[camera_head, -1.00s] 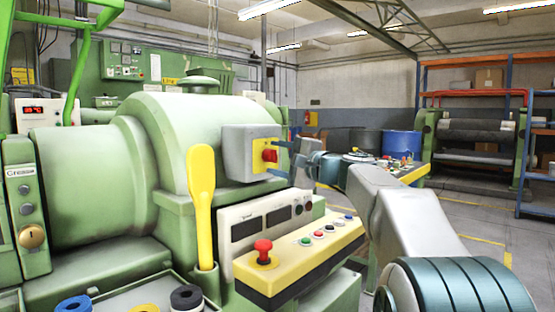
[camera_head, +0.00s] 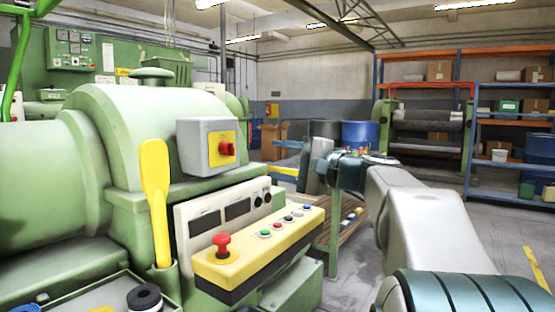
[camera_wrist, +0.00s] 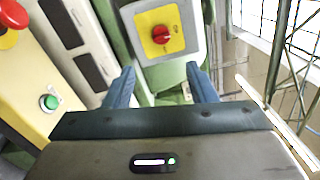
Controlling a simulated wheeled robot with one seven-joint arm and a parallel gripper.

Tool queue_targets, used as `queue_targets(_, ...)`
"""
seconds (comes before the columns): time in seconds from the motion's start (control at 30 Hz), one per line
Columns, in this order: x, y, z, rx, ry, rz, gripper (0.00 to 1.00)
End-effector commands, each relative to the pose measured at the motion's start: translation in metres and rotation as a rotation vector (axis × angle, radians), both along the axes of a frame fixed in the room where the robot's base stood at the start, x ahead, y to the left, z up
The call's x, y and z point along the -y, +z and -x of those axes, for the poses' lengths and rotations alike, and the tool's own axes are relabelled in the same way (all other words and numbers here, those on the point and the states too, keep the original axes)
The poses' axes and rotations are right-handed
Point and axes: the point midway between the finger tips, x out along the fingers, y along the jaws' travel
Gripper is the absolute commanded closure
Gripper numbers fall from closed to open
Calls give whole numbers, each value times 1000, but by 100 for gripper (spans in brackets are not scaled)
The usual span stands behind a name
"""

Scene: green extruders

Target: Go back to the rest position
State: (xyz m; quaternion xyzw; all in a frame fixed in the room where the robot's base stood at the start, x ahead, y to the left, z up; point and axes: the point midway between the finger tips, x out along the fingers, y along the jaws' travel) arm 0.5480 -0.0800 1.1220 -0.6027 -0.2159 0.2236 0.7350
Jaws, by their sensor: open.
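My gripper (camera_head: 283,158) is in the middle of the head view, to the right of the grey switch box (camera_head: 187,158) on the green extruder (camera_head: 110,118). A gap shows between the fingers and the box. The box bears a yellow plate with a red rotary knob (camera_head: 226,149). In the wrist view my gripper (camera_wrist: 161,76) has two blue fingers spread wide with nothing between them. The red knob (camera_wrist: 161,34) and its box show beyond the fingertips there.
A yellow control panel (camera_head: 258,256) with a red mushroom button (camera_head: 222,244) lies below the box. A yellow scoop-like tool (camera_head: 156,200) stands upright at the machine's front. Shelves (camera_head: 510,120) and a blue drum (camera_head: 360,134) stand behind. Open floor lies at the right.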

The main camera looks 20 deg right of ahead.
Motion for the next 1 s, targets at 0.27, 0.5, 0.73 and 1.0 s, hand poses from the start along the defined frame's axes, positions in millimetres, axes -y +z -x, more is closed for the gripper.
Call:
queue_targets(0.27, -1, 0, 0, -1, 1, 2, 49)
queue_targets(0.5, -36, -7, 13, -114, 47, 133, 49)
queue_targets(0.73, -88, -45, 59, -310, 156, 446, 49)
queue_targets(1.0, -113, -81, 136, -458, 320, 871, 49)
